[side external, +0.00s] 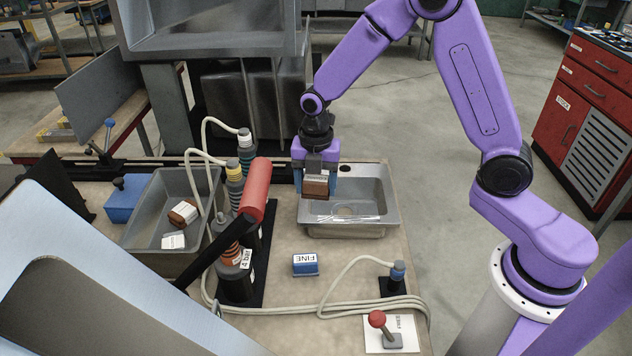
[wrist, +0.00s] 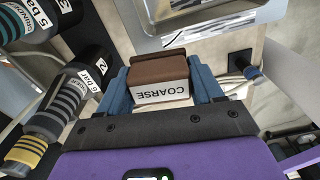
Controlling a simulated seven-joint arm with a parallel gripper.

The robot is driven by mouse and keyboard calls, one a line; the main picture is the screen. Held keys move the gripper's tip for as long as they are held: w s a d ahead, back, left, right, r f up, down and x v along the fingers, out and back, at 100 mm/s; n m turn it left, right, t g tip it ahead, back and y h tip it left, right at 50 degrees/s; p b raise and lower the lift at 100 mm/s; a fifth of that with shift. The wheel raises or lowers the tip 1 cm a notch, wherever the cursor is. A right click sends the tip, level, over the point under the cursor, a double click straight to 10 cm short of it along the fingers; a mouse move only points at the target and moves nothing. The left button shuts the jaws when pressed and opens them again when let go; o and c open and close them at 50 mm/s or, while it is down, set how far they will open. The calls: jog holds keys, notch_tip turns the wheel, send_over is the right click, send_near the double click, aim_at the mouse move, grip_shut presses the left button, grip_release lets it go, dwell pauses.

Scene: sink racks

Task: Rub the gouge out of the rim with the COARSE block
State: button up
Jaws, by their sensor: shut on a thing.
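My gripper (side external: 316,178) is shut on a brown block with a white label (side external: 316,188). In the wrist view the block (wrist: 160,78) sits between the blue fingers, and its label reads COARSE. In the wrist view the sink (wrist: 205,28) lies beyond the block. A short dark line (wrist: 174,38) shows by the sink's edge there; I cannot tell whether it is the gouge.
A blue block labelled FINE (side external: 305,265) lies on the bench in front of the sink. A grey bin (side external: 150,245) at left holds a brown block and a white-labelled piece. A red cylinder (side external: 256,188), bottle-like fittings and hoses stand between. A red-knobbed lever (side external: 377,319) is at front.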

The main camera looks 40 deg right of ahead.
aim_at(315, 218)
jog(key=m, duration=0.9)
jog(key=shift+w, duration=0.1)
jog(key=m, duration=0.4)
jog(key=shift+m, duration=0.4)
jog(key=m, duration=0.3)
jog(key=shift+m, duration=0.4)
jog(key=shift+f, duration=4)
jog(key=shift+s+d+f, duration=0.15)
jog(key=shift+s+d, duration=0.4)
jog(key=shift+s, duration=0.1)
jog(key=shift+c, duration=0.4)
jog(key=shift+s+d, duration=1.05)
jog(key=w+a, duration=0.3)
jog(key=shift+w+a, duration=0.2)
jog(key=shift+a, duration=0.05)
jog(key=shift+s+d+r, duration=0.1)
jog(key=shift+d+r, duration=0.05)
jog(key=shift+r, duration=4)
